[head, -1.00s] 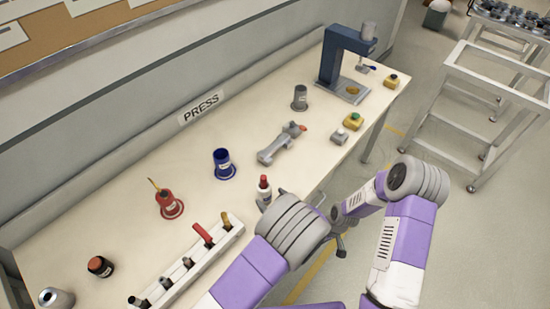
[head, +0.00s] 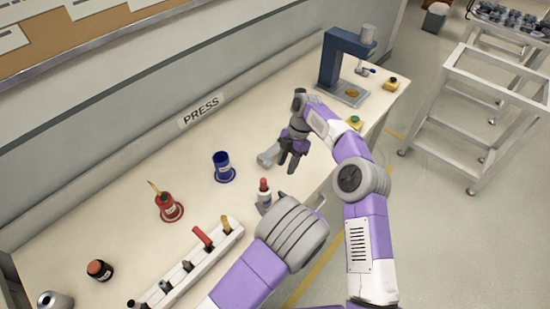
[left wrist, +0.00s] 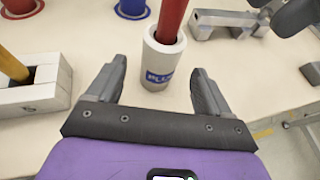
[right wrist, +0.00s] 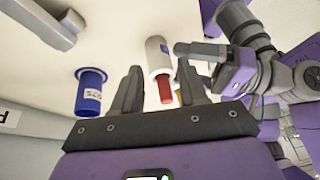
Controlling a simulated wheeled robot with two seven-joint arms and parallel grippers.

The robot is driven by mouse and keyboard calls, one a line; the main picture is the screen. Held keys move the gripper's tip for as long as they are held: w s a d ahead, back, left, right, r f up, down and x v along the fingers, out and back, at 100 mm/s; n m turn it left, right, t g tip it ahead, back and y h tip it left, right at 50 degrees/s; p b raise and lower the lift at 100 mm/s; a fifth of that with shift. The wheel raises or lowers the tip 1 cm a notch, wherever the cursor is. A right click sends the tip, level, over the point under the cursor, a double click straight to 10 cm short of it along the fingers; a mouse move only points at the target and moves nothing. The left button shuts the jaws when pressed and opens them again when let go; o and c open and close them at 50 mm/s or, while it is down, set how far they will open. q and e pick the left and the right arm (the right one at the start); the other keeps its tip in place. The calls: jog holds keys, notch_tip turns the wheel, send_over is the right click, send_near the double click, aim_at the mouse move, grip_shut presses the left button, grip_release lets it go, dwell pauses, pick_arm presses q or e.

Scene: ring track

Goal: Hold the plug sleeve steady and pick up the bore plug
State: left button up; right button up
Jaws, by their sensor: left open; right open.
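The plug sleeve is a pale grey upright cylinder (head: 264,202) with a blue PLUG label (left wrist: 157,77), standing on the bench. The bore plug is a red rod (head: 263,185) standing in it; it also shows in the left wrist view (left wrist: 172,20) and the right wrist view (right wrist: 165,89). My left gripper (left wrist: 158,88) is open, its fingers on either side of the sleeve's lower part with gaps visible; in the head view my wrist hides it. My right gripper (head: 287,162) is open and empty above the bench, beyond the sleeve; its own view has the plug between its fingertips, farther off.
A grey metal part (head: 267,158) lies beside my right gripper. A blue flanged holder (head: 222,166) and a red one (head: 169,207) stand to the left. A white rack (head: 205,258) with several rods is in front. The press (head: 345,65) stands at the far end.

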aim_at(262, 192)
pick_arm(q)
jog(key=shift+w+a+f, duration=0.1)
jog(key=shift+w, duration=0.1)
jog(key=shift+x, duration=3.5)
pick_arm(e)
jog(key=shift+s+a+r+n+g+y, duration=0.15)
jog(key=shift+a+r+n, duration=0.3)
jog(key=shift+a+r, duration=0.2)
jog(key=shift+s+a+r+n+g+y, duration=0.15)
jog(key=shift+a+r+n+g+y, duration=0.05)
jog(key=shift+a+r+n, duration=0.45)
jog(key=shift+s+a+r+n+g+y, duration=0.15)
jog(key=shift+a+r+n, duration=0.15)
jog(key=shift+a+r, duration=0.3)
jog(key=shift+a+f, duration=0.1)
